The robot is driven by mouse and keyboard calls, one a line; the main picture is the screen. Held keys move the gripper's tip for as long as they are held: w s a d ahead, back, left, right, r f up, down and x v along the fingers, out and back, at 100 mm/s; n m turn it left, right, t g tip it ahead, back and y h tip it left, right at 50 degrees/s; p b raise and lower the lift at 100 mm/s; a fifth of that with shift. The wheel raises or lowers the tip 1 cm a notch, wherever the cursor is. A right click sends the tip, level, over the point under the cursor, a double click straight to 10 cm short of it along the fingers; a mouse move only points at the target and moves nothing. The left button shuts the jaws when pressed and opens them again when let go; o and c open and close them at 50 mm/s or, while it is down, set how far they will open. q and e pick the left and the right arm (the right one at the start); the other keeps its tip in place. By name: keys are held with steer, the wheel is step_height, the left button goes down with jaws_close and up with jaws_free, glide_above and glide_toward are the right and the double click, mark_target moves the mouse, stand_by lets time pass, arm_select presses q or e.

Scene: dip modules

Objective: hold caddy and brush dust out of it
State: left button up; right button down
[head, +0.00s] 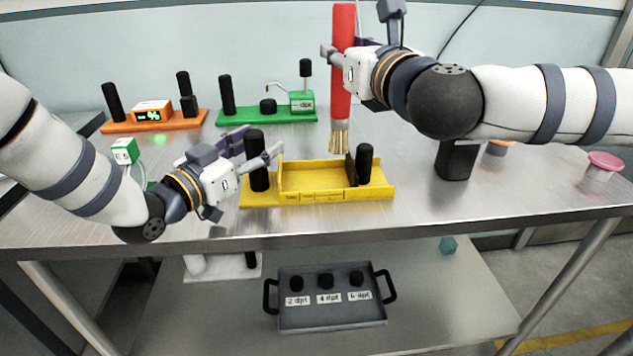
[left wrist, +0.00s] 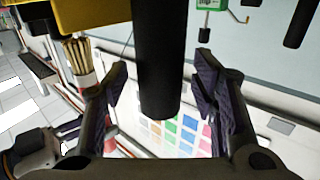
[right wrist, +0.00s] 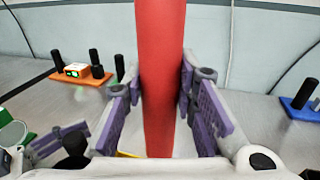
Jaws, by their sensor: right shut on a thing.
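The yellow caddy (head: 318,181) sits on the steel table near its front edge, with an upright black post at each end. My left gripper (head: 252,150) is at the left black post (head: 257,171). In the left wrist view its fingers stand apart on either side of the black post (left wrist: 160,65), with gaps showing. My right gripper (head: 340,52) is shut on the red brush handle (head: 341,85), which also fills the middle of the right wrist view (right wrist: 162,75). The brush is upright, its tan bristles (head: 339,138) down over the caddy. Whether they touch it, I cannot tell. I see no clear dust.
An orange module (head: 153,124) and a green module (head: 268,116) stand behind, at the back left. A black block (head: 456,160) and a pink-topped jar (head: 605,162) are on the right. A grey tray (head: 330,318) lies on the lower shelf.

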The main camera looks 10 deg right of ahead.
stand_by(0.5)
arm_select(q)
steer(key=shift+r, duration=3.75)
steer(key=v, duration=0.9)
steer(key=shift+f, duration=0.1)
